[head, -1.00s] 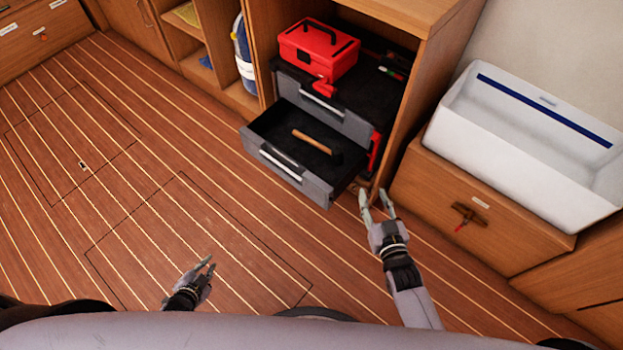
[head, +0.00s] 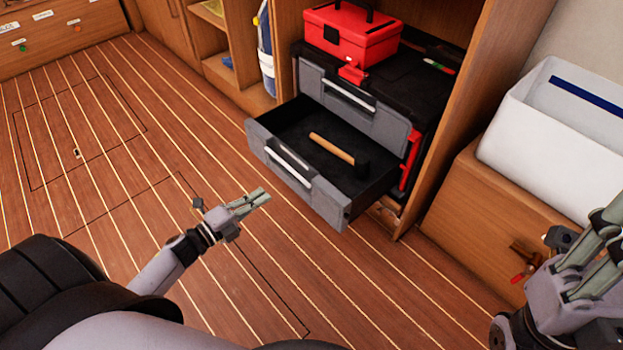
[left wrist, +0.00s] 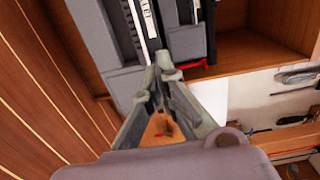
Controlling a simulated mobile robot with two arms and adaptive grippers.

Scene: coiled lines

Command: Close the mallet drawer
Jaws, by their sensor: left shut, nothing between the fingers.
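The mallet drawer (head: 335,200) is the lower grey drawer of a black tool chest. It stands pulled out. A mallet (head: 332,148) with a wooden handle and dark head lies inside it. A pale bar handle (head: 288,165) runs along its front. My left gripper (head: 266,196) is shut and empty, in front of the drawer and apart from it in the head view. In the left wrist view its fingertips (left wrist: 165,68) meet before a grey front with a pale handle. My right gripper (head: 612,235) is open at the right edge, partly cut off.
The upper grey drawer (head: 335,95) looks shut. A red toolbox (head: 348,35) sits on the chest, inside a wooden cabinet. A white bin (head: 525,130) stands on a wooden unit at the right. The striped floor (head: 130,160) left of the drawer is clear.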

